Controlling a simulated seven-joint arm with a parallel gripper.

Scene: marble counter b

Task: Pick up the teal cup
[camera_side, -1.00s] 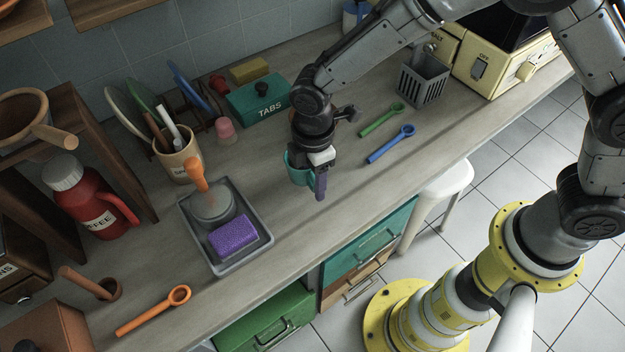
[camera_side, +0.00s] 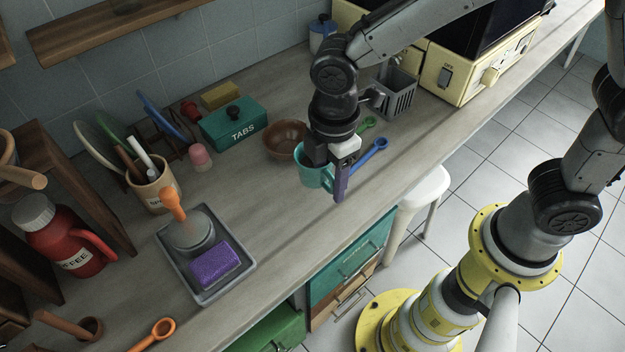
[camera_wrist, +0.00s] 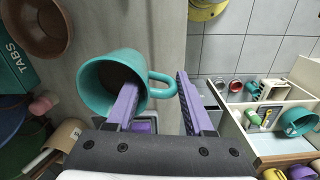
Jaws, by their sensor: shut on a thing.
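The teal cup (camera_side: 311,175) is at my gripper (camera_side: 328,180) in the side view, above the front part of the counter. In the wrist view the cup (camera_wrist: 103,84) shows its open mouth, with its handle to the right. My gripper (camera_wrist: 156,84) has one purple finger inside the cup and the other outside, beyond the handle. It is shut on the cup at its handle side. The cup looks raised off the counter, but its underside is hidden, so I cannot tell how high.
A brown bowl (camera_side: 285,138) and the teal TABS box (camera_side: 236,124) stand behind the cup. A blue spoon (camera_side: 371,154) and a grey slotted holder (camera_side: 396,94) are to its right. A grey tray (camera_side: 242,276) with a purple sponge (camera_side: 214,264) lies to the left.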

